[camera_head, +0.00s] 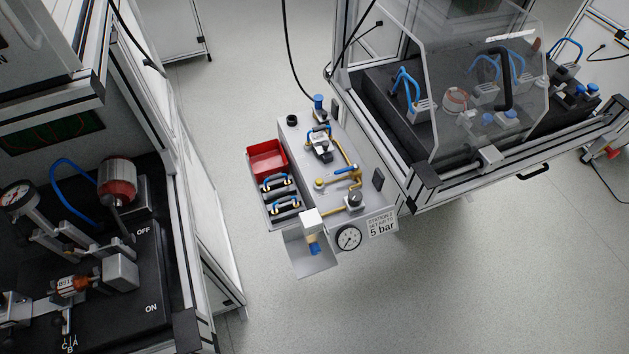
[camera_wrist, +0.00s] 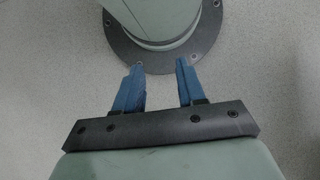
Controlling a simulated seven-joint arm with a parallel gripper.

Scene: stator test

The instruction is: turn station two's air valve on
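The station two air panel (camera_head: 290,130) is a grey plate on a small bench in the middle of the head view. A blue lever handle (camera_head: 345,169) lies on its yellow pipework (camera_head: 335,183), seemingly the air valve. A dark regulator knob (camera_head: 355,198) is close below it. A round pressure gauge (camera_head: 348,238) is at the front, beside a sign (camera_head: 382,226) reading 5 bar; its needle reading is too small to tell. My gripper (camera_wrist: 160,85) shows only in the wrist view. Its two blue fingers are apart with nothing between them, over the floor and away from the panel.
A red bin (camera_head: 267,158) and blue-handled parts sit along the panel's left side. A clear-guarded machine (camera_head: 490,100) stands to the right. A black bench (camera_head: 150,270) marked ON and OFF stands to the left. The floor (camera_head: 440,290) in front is clear.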

